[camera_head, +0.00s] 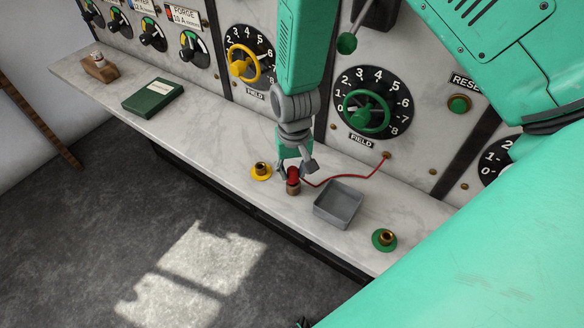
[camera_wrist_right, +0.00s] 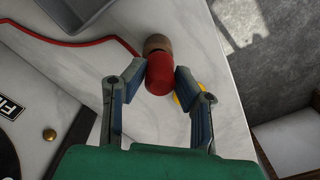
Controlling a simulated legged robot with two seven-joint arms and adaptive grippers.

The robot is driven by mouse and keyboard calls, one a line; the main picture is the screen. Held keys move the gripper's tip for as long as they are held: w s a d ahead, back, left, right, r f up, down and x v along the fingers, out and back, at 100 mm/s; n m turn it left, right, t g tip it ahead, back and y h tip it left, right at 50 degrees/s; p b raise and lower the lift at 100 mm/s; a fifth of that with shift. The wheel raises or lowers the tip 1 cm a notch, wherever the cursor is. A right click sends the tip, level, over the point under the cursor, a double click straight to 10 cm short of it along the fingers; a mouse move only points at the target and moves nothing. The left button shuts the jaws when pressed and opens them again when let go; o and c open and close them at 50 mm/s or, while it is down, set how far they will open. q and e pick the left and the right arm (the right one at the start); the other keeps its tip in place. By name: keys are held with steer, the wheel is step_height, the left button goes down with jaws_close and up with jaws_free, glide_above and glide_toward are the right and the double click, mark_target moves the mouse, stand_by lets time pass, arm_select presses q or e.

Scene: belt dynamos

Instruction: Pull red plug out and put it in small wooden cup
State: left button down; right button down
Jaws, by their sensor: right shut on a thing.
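The red plug (camera_head: 293,174) is between the fingers of my right gripper (camera_head: 296,169), which is shut on it. It also shows as a red cylinder in the right wrist view (camera_wrist_right: 160,76). A small brown, wooden-looking cylinder, seemingly the wooden cup (camera_head: 293,188), is right at the plug's lower end and also shows in the wrist view (camera_wrist_right: 157,43). I cannot tell whether the plug's end is inside it or only against it. A red cable (camera_head: 345,177) runs from the plug to the panel. My left gripper is not clearly in view.
A grey tray (camera_head: 326,215) lies right of the plug on the marble ledge (camera_head: 215,125). A yellow socket (camera_head: 261,171) is close on the left, a green socket (camera_head: 384,240) further right. A green book (camera_head: 153,97) and a wooden block (camera_head: 100,68) are far left.

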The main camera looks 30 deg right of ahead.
mark_target(293, 169)
steer(key=shift+f+b, duration=0.4)
steer(key=shift+f, duration=0.5)
steer(key=c, duration=1.2)
jaws_free()
steer(key=shift+r, duration=0.1)
steer(key=shift+w+r, duration=0.1)
steer(key=shift+r, duration=0.2)
step_height(293, 169, up, 11)
steer(key=shift+r, duration=0.1)
